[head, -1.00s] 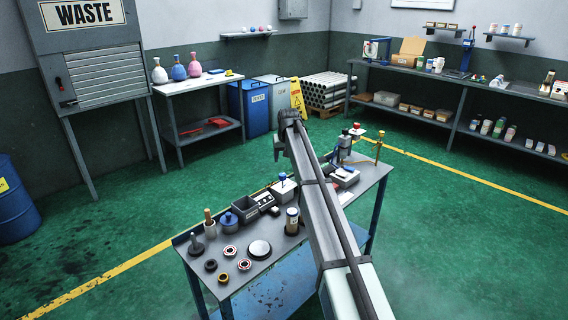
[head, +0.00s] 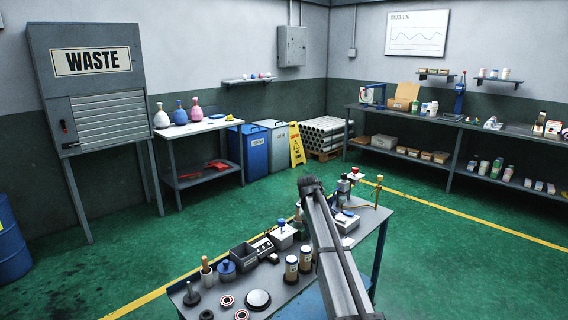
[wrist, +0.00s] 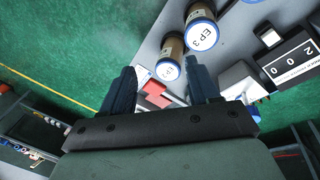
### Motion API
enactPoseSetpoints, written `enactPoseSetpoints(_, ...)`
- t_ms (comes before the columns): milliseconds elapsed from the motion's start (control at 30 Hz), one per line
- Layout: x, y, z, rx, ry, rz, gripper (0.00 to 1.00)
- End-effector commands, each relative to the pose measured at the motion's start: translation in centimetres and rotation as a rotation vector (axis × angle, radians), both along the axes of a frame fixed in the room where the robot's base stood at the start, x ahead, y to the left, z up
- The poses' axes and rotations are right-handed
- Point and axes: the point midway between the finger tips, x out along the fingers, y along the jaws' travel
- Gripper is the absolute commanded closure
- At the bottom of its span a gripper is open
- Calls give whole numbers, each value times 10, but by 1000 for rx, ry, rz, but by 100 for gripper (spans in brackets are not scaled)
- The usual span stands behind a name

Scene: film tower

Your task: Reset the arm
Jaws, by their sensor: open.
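My gripper (wrist: 161,70) is open, with its two dark fingers apart and nothing visibly held between them. In the head view my arm reaches up over the workbench (head: 232,305), and its fingers cannot be made out clearly. Two lidded jars stand on the bench left of the arm: a nearer jar (head: 291,269) and a farther jar (head: 305,257). In the wrist view a jar marked EP 3 (wrist: 201,36) lies beyond the fingertips, and a second jar (wrist: 168,69) shows in the gap between them. I cannot tell its distance below the fingers.
The bench also holds a dark box (head: 243,256), a white device with a blue knob (head: 282,237), a pestle cup (head: 207,272) and a round pale dish (head: 257,299). A red-topped device (head: 344,190) stands behind the arm.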

Motion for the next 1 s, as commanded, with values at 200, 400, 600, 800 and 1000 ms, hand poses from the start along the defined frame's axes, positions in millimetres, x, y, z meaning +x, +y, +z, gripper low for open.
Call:
enactPoseSetpoints(200, -74, -38, -96, -54, 139, -58, 39)
enactPoseSetpoints(400, -124, -46, -174, -38, 209, -48, 39)
enactPoseSetpoints(600, -179, -49, -243, -10, 270, -33, 39)
enactPoseSetpoints(800, -240, -51, -304, 20, 330, -21, 39)
enactPoseSetpoints(1000, -306, -53, -356, 50, 389, -16, 39)
